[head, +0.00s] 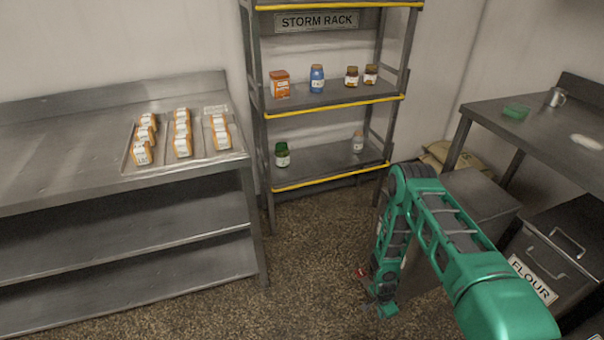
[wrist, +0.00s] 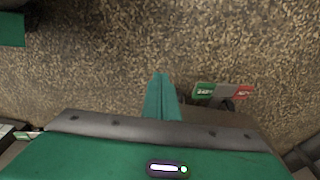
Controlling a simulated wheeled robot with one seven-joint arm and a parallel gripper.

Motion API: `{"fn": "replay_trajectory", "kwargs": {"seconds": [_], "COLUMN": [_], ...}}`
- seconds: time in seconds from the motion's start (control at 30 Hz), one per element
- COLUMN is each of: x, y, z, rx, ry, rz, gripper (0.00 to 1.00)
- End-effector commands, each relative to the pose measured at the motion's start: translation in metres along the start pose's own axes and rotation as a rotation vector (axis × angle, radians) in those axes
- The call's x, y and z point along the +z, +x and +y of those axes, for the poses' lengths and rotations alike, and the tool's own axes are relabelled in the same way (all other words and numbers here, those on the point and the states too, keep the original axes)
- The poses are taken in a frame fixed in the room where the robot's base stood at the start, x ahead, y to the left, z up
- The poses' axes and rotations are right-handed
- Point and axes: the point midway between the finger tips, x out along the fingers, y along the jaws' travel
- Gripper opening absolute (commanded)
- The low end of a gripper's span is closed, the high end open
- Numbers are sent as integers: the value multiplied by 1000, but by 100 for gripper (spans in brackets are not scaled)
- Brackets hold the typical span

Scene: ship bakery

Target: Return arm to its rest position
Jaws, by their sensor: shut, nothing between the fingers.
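My green arm reaches out from the lower right in the head view and bends down toward the floor. My gripper (head: 378,302) hangs low over the speckled floor, between the storm rack and the flour bin. In the wrist view my gripper (wrist: 161,78) shows its green fingers together, with nothing between them.
A steel table (head: 60,142) with a tray (head: 200,160) of several orange-and-white packages stands left. A flour bin (head: 570,240) and another table (head: 545,125) stand right. The middle floor (head: 310,250) is clear.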

Motion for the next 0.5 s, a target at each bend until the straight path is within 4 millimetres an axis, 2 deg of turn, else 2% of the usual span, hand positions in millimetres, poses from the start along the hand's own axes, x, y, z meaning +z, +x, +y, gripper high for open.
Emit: {"fn": "replay_trajectory", "kwargs": {"seconds": [0.27, 0.37, 0.5], "x": [-39, -61, -93], "y": [-57, -91, -147], "z": [-25, -35, -44], "rx": [7, 13, 25], "ry": [-49, -78, -120], "rz": [16, 25, 34], "gripper": [0, 0, 0]}}
